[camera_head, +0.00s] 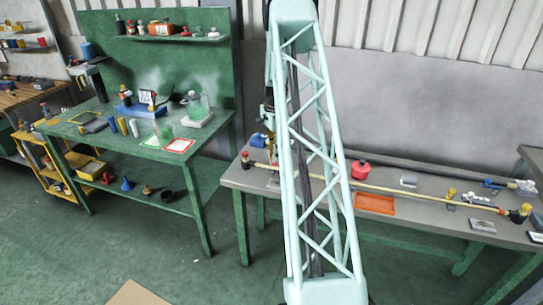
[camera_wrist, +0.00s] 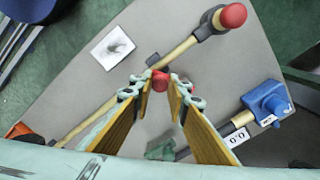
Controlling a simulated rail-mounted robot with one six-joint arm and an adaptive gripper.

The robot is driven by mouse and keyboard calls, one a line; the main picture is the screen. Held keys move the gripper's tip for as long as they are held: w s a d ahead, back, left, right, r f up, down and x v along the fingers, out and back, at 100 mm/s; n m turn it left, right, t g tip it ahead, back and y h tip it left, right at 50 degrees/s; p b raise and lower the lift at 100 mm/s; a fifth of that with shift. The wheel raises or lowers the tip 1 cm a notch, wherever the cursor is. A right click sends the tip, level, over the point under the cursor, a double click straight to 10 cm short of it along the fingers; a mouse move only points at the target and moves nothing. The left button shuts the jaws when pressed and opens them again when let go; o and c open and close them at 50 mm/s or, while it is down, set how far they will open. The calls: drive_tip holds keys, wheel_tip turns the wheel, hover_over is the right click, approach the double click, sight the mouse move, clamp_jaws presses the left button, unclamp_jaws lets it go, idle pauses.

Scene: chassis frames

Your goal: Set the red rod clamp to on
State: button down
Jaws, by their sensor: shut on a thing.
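In the wrist view, my gripper (camera_wrist: 161,80) has its yellow fingers closed on a small red piece (camera_wrist: 160,84) beside the pale rod (camera_wrist: 90,122). A small dark fitting (camera_wrist: 152,60) sits on the rod right there. The fingers hide how the red piece joins it, so its setting cannot be read. The rod's upper end carries a dark holder with a red round cap (camera_wrist: 233,15), apart from my fingers. In the head view, this cap (camera_head: 245,160) shows at the left end of the long yellow rod (camera_head: 420,193).
A blue device (camera_wrist: 267,102) with a "0.0" label stands right of the fingers. A white card (camera_wrist: 112,46) lies on the grey bench (camera_head: 235,180). A red round pot (camera_head: 361,170) and orange tray (camera_head: 375,203) are farther right. A cluttered green bench (camera_head: 65,128) stands left, across open floor.

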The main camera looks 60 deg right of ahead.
drive_tip(key=c, duration=2.5)
unclamp_jaws()
drive_tip(key=shift+r, duration=0.15)
wheel_tip(320, 180, up, 12)
drive_tip(key=shift+w+a, duration=0.1)
